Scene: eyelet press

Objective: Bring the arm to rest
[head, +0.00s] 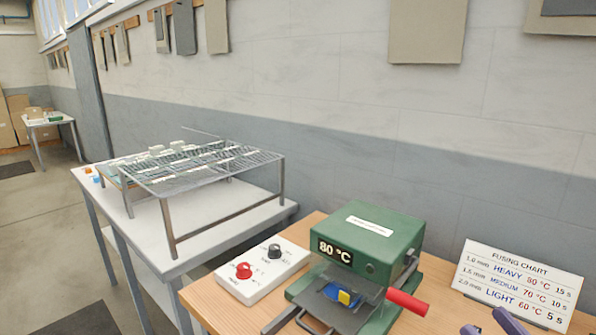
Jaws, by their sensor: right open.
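My right gripper (491,326) is at the bottom right edge of the head view. Only its purple fingertips show; they are apart with nothing seen between them. Dark parts beside it look like my own arm. The gripper is in front of the fusing chart and to the right of the green press (383,232), apart from both as far as I can tell. The press reads 80 °C and has a red handle (407,301) sticking out at its right. A blue piece with a yellow patch (343,297) lies on its dark front plate. My left gripper is out of view.
A white control box (262,269) with a red and a black knob stands left of the press on the wooden table (213,290). A fusing chart (518,283) stands at the right. A wire rack (205,168) stands on a white table further left.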

